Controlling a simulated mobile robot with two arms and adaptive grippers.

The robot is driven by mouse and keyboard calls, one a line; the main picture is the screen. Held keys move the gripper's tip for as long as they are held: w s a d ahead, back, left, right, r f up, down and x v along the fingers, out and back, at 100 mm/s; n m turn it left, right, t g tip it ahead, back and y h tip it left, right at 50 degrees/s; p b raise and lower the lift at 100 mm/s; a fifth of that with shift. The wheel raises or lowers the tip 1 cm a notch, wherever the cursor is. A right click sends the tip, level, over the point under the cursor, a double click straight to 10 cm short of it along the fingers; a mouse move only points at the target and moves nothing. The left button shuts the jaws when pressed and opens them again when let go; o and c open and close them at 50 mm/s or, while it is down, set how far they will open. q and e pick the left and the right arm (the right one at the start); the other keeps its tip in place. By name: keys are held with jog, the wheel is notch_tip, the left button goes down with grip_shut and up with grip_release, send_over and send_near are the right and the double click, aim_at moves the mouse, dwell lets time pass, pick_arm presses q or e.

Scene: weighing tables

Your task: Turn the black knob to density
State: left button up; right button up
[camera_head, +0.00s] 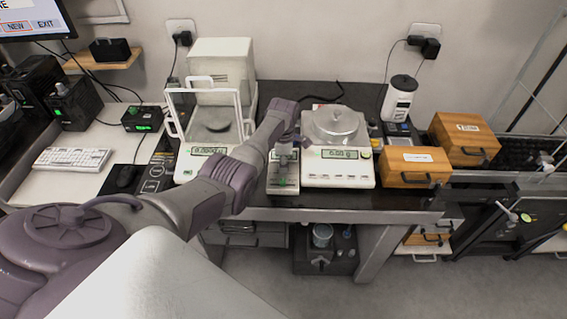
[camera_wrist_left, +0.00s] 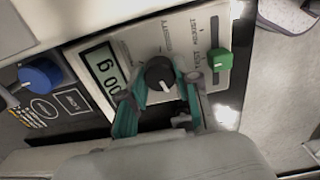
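The black knob (camera_wrist_left: 160,74) is on the white face of a small instrument (camera_wrist_left: 125,45) in the left wrist view. A white mark on the knob points to the lower right of the picture. Small printed words stand around the knob, too blurred to read surely. My left gripper (camera_wrist_left: 160,80) has its teal fingers on either side of the knob, very close to it; I cannot tell whether both touch it. In the head view my left gripper (camera_head: 284,148) is over the small instrument (camera_head: 283,180) and hides the knob. My right gripper is not in view.
The instrument has a display (camera_wrist_left: 104,70) and a green knob (camera_wrist_left: 221,60). A blue knob (camera_wrist_left: 40,75) is on the dark device beside it. A glass-shielded balance (camera_head: 212,130) stands left, another balance (camera_head: 338,170) close at right. Wooden boxes (camera_head: 412,166) are farther right.

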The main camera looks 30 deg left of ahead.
pick_arm(q)
grip_shut()
